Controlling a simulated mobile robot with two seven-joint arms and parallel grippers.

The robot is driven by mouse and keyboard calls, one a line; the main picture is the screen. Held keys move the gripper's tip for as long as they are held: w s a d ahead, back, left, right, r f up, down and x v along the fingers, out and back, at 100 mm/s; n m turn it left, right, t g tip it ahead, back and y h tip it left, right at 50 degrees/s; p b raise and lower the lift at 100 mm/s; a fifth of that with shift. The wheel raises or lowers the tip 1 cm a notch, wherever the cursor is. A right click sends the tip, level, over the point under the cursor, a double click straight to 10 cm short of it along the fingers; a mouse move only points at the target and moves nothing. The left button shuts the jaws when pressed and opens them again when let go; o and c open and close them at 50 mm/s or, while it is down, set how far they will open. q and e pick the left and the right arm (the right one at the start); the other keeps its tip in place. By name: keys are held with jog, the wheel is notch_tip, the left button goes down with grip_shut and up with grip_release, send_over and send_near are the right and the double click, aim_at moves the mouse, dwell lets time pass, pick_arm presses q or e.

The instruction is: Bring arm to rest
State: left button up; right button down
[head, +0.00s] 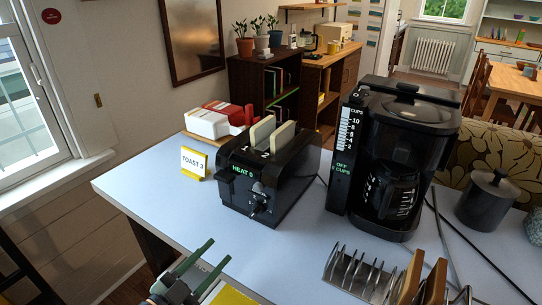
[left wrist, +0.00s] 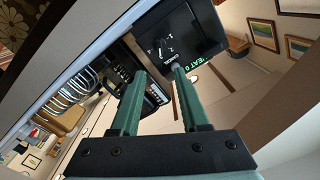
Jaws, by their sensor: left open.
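My left gripper (head: 219,251) is at the bottom left of the head view, by the front edge of the table. Its two green fingers are apart with nothing between them. They also show in the left wrist view (left wrist: 160,73), pointing toward the toaster. The black toaster (head: 260,205) stands apart from the fingers, with two pale bread slices (head: 272,134) sticking up from its slots and a display reading HEAT 0. It also shows in the left wrist view (left wrist: 196,30). My right gripper is not in view.
A black coffee maker (head: 402,112) stands right of the toaster. A wire toast rack (head: 355,274) with brown slices (head: 411,275) is at the front. A TOAST 3 card (head: 194,162), a dark canister (head: 486,200) and cables are also on the table (head: 150,185). A yellow object (head: 232,296) shows at the bottom.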

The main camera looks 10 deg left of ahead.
pick_arm(q)
jog(key=s+a+f+n+g+y, duration=0.4)
jog(key=f+n+g+y, duration=0.25)
jog(key=f, duration=0.25)
jog(key=s+d+f+n+g, duration=0.1)
jog(key=s+d+f+g, duration=0.15)
jog(key=s, duration=0.45)
jog(key=s+d+f+n+g, duration=0.1)
jog(key=s+f+g, duration=0.25)
jog(key=s, duration=0.35)
jog(key=w+d+f+t+h+p, duration=0.1)
jog(key=w+d+f+t, duration=0.3)
jog(key=f, duration=0.5)
jog(key=shift+w+t+h, duration=0.35)
jog(key=shift+w+h, duration=0.1)
jog(key=shift+h, duration=0.4)
jog(key=shift+a+m, duration=0.1)
jog(key=shift+m, duration=0.15)
